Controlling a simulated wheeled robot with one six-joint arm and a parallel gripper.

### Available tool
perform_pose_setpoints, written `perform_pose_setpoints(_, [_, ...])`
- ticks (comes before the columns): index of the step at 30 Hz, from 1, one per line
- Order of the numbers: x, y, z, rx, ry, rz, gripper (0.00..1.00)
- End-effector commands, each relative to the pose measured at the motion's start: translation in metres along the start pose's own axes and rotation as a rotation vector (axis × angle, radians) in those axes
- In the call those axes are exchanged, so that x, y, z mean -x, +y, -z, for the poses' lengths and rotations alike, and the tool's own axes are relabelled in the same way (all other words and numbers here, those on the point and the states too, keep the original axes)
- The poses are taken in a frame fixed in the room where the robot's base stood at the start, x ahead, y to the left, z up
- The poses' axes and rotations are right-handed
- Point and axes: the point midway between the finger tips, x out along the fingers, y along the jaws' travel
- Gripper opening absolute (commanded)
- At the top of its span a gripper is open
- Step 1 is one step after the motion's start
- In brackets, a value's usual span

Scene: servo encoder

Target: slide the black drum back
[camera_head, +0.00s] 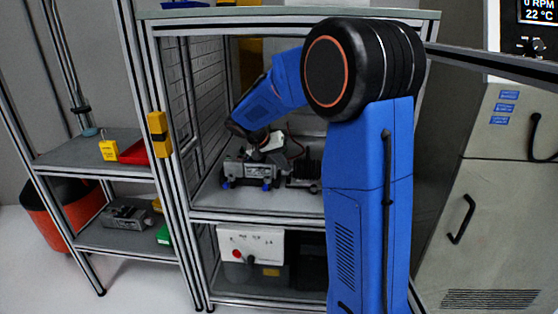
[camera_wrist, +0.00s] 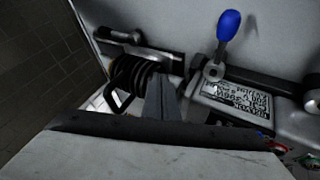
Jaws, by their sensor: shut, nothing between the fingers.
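The black ribbed drum (camera_wrist: 146,72) shows in the upper middle of the wrist view, beside a dark loop-shaped handle. In the head view a black ribbed part (camera_head: 303,170), apparently the same drum, sits on the shelf, partly hidden by my arm. My gripper (camera_wrist: 163,82) is shut and empty. Its fingertips are close to the drum's right side in the wrist view; I cannot tell whether they touch. In the head view the gripper (camera_head: 270,145) is above the grey device, with its fingertips unclear. The grey labelled unit (camera_wrist: 240,100) with a blue-knobbed lever (camera_wrist: 228,25) lies right of the fingers.
The metal device (camera_head: 248,174) stands on the enclosed shelf (camera_head: 255,203), with frame posts and mesh on the left. A side rack (camera_head: 85,150) stands at left, a large grey cabinet (camera_head: 500,180) at right.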

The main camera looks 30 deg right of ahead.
Motion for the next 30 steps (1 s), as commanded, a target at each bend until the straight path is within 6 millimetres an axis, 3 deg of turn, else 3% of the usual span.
perform_pose_setpoints(17, [-0.01, 0.002, 0.0, 0.0, 0.0, 0.0, 0.0])
perform_pose_setpoints(30, [-0.035, 0.05, 0.0, -0.002, 0.001, 0.0, 0.0])
